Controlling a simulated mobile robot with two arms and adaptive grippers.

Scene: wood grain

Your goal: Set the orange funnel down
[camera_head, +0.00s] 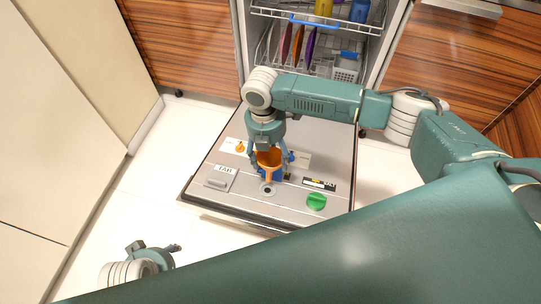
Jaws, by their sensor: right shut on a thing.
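The orange funnel (268,159) is held in my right gripper (269,160), just above or at the middle of the open dishwasher door (250,205). I cannot tell whether the funnel touches the door. A blue thing (265,174) shows around the funnel's lower part; its shape is mostly hidden. My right arm comes in from the right and points down. My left gripper (160,248) is low at the left, over the white floor and apart from the door; its fingers are small in view.
The door carries a green knob (316,201), a grey flap (219,180) marked TAB and a small orange piece (240,147). Behind it the dishwasher rack holds coloured plates (298,45), a yellow cup (323,8) and a blue cup (359,10). Wood-grain cabinets flank it.

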